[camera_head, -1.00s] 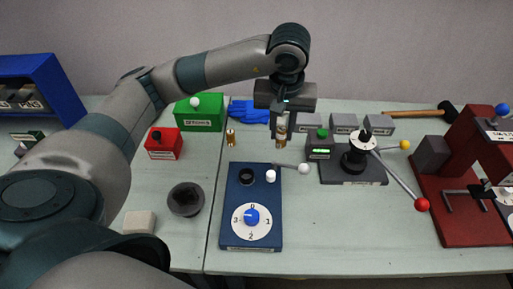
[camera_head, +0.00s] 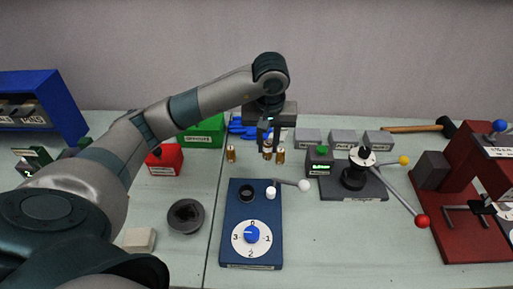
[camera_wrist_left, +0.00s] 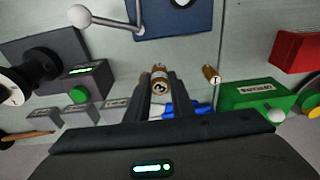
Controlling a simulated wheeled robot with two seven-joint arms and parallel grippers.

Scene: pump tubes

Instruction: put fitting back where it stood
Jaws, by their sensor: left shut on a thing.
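My left gripper (camera_head: 268,143) is shut on a small brass fitting (camera_head: 267,153), held upright low over the table behind the blue panel. In the left wrist view the fitting (camera_wrist_left: 160,79) shows between the two fingers. A second brass fitting (camera_head: 280,156) stands close to the right of the held one. A third brass fitting (camera_head: 231,154) stands apart to the left; it also shows in the left wrist view (camera_wrist_left: 211,74). I cannot tell whether the held fitting touches the table. My right gripper is not in view.
The blue panel (camera_head: 230,215) with a dial is in front. A small grey box with a green knob (camera_head: 319,161) and a lever stand (camera_head: 358,189) are to the right. Blue gloves (camera_head: 238,127), a green box (camera_head: 203,134) and grey blocks (camera_head: 343,139) are around the gripper.

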